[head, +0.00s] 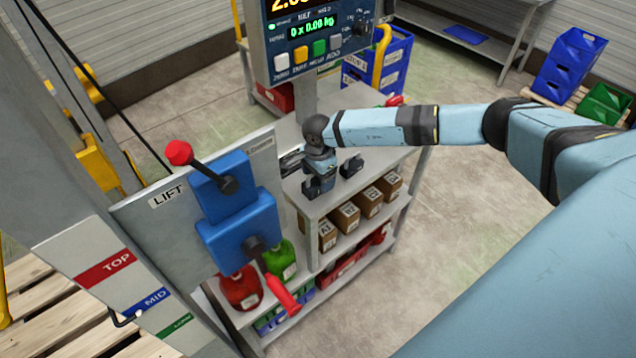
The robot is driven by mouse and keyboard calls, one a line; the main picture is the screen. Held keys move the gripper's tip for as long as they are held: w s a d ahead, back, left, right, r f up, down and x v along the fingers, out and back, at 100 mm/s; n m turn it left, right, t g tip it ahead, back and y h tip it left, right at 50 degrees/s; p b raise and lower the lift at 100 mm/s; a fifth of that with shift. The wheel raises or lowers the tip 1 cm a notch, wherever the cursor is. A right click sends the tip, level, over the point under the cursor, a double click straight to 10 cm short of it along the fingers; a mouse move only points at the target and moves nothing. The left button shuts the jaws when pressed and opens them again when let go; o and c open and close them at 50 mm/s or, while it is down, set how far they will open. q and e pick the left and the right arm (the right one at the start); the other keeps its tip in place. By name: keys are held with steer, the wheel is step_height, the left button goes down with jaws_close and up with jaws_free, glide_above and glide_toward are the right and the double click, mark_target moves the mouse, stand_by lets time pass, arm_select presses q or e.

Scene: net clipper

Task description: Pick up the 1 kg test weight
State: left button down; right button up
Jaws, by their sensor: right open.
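My right gripper (333,181) is over the grey top shelf (376,165) of the metal cart, pointing down with its two dark fingers spread apart. I see nothing held between the fingers. A small dark and silvery item (290,163) lies left of the gripper, partly hidden by the wrist and the lift panel; I cannot tell what it is. I cannot make out the 1 kg test weight; the arm and panel hide part of the shelf. My left gripper is not in view.
The lift panel (150,225) with blue lever boxes and red handles stands close left of the gripper. A scale display (318,40) on a post rises behind. Brown boxes (347,215) fill the shelf below. Blue crates (385,60) stand behind the cart; floor on the right is clear.

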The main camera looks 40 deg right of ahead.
steer(key=c, duration=1.4)
steer(key=shift+w+r, duration=0.1)
jaws_close()
steer(key=shift+r, duration=0.15)
